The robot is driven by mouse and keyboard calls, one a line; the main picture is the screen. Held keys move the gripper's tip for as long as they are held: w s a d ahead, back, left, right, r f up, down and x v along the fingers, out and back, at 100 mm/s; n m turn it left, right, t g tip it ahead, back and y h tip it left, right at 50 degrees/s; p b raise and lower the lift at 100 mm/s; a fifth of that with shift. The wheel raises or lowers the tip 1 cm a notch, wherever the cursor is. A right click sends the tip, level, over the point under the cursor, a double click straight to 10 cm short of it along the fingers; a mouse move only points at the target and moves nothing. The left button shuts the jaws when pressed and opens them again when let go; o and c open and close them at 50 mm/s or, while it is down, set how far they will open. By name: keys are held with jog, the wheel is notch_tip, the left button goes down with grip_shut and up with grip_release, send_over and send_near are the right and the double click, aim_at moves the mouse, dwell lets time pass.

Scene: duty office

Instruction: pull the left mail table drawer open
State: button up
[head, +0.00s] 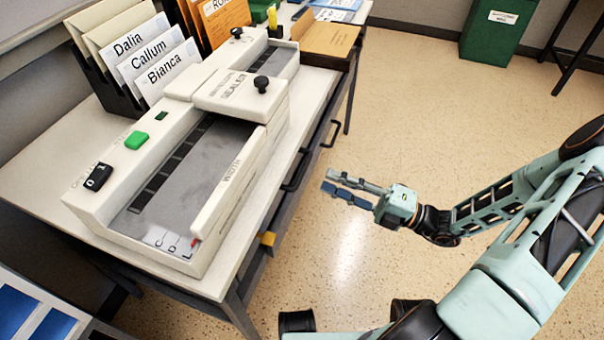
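The mail table (262,215) runs along the left, its drawer front facing right toward my arm. Two dark bar handles show on that front: the nearer, left one (297,172) and the farther one (332,133). Both drawers look shut, though the front is seen steeply from above. My gripper (328,181) is to the right of the front, over the open floor as seen here, its fingers pointing left toward the table. Its fingers look apart with nothing between them. It appears clear of the nearer handle; the exact distance cannot be told.
An envelope sealer (215,150) covers much of the tabletop, with a mail rack (110,85) behind it. A green bin (500,30) stands far back. Floor right of the table is clear.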

aim_at(303, 169)
jog(key=b+x, duration=0.1)
jog(key=x, duration=0.7)
jog(key=shift+a+f+b, duration=0.1)
jog(key=shift+b, duration=0.2)
grip_shut()
